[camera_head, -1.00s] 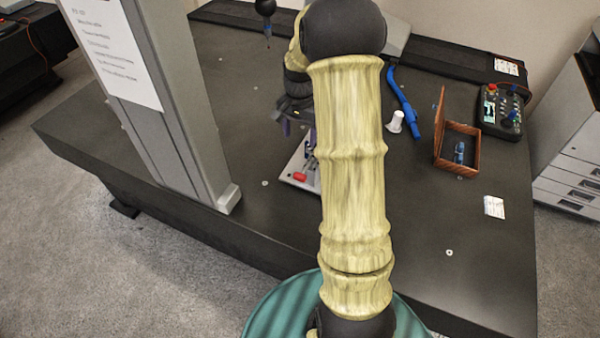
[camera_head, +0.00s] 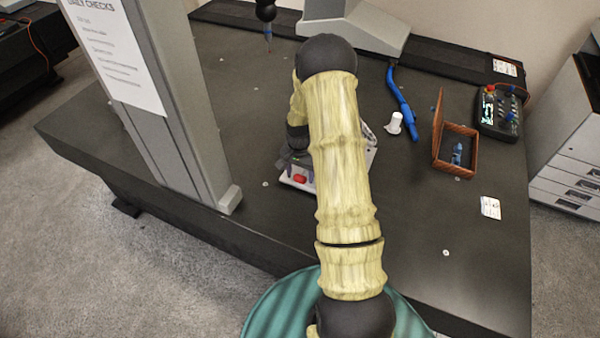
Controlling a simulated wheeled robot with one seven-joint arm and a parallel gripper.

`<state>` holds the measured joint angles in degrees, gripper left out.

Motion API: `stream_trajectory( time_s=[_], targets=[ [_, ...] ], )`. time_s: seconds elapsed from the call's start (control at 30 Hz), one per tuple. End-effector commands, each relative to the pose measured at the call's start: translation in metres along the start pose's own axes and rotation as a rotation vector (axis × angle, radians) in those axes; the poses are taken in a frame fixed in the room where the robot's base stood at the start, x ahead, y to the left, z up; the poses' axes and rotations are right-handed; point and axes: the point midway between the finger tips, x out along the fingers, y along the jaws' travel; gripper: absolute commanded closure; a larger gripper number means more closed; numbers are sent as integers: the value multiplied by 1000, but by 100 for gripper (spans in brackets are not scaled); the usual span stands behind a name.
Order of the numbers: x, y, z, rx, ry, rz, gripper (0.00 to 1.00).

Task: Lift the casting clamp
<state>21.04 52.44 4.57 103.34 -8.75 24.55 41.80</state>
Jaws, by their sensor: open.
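A light plate (camera_head: 372,150) lies on the dark table, mostly hidden behind my arm. A red grip (camera_head: 300,179) shows at its near left corner and looks like the handle of the casting clamp. The rest of the clamp is hidden by my arm and gripper. My gripper (camera_head: 292,166) is open, low over the plate's left side, just behind the red grip in the picture. Its fingertips are small and partly covered, so I cannot tell whether they touch the clamp or stand around it.
A grey column (camera_head: 185,120) with a paper sheet stands left of the gripper. To the right are a white cup-like piece (camera_head: 395,123), a blue bent tool (camera_head: 401,98), an open brown box (camera_head: 470,131) and a control pendant (camera_head: 499,113). A probe (camera_head: 266,14) hangs at the back.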

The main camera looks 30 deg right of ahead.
Motion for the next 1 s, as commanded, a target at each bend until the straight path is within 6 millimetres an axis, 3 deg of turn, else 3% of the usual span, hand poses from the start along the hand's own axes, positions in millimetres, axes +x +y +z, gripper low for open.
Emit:
stream_trajectory(
  time_s=[0.13, 0.43, 0.73, 1.0],
  targets=[
    [11, 0, 0, -1, 0, 0, 40],
    [13, 0, 0, -1, 1, 0, 40],
    [13, 0, 0, 0, 0, 0, 99],
    [12, -2, 1, -5, -8, 0, 100]
  ],
)
